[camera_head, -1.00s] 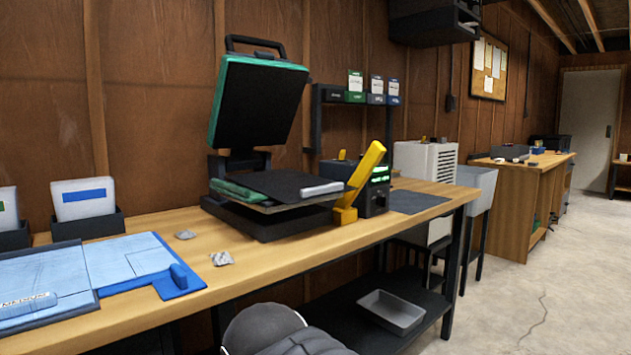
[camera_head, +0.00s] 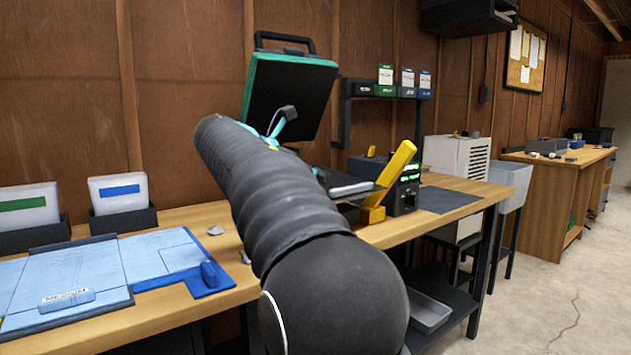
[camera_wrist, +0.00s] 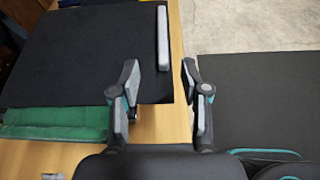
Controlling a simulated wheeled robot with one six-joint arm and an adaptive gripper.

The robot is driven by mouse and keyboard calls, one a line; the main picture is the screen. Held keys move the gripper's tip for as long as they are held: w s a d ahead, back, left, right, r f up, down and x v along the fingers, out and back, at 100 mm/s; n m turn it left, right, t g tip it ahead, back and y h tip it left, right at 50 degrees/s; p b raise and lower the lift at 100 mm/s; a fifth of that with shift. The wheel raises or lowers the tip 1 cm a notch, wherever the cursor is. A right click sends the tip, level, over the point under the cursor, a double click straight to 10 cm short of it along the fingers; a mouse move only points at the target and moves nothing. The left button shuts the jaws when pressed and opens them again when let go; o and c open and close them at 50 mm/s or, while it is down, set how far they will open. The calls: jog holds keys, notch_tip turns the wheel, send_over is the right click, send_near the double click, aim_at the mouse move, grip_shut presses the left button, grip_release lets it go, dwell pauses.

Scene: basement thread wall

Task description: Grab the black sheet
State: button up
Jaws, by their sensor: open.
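The black sheet (camera_wrist: 75,55) lies flat on the lower part of the press, with a pale grey bar (camera_wrist: 162,38) along its right side in the wrist view. In the head view only a strip of the sheet (camera_head: 338,179) shows; my arm hides the rest. My gripper (camera_wrist: 160,75) is open and empty. Its left finger is over the right edge of the sheet; its right finger is beyond that edge. In the head view, my gripper (camera_head: 282,120) is in front of the raised press lid (camera_head: 302,88). I cannot tell its exact height above the sheet.
A green pad (camera_wrist: 55,122) borders the sheet. A yellow lever (camera_head: 396,165) and a dark control box (camera_head: 405,190) stand right of the press. A dark mat (camera_head: 447,199) lies farther right. Blue boards (camera_head: 165,255) cover the left bench.

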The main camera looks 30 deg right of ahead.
jog(key=shift+d, duration=0.35)
send_near(355, 185)
jog(key=x, duration=0.4)
jog(key=shift+w+a+f+b, duration=0.1)
jog(key=shift+w+f+b, duration=0.2)
jog(key=shift+b, duration=0.1)
jog(key=shift+s+d+f, duration=0.1)
jog(key=shift+d, duration=0.55)
jog(key=x, duration=0.4)
jog(key=shift+d+b, duration=0.1)
jog(key=shift+b, duration=0.2)
jog(key=shift+s, duration=0.1)
grip_shut()
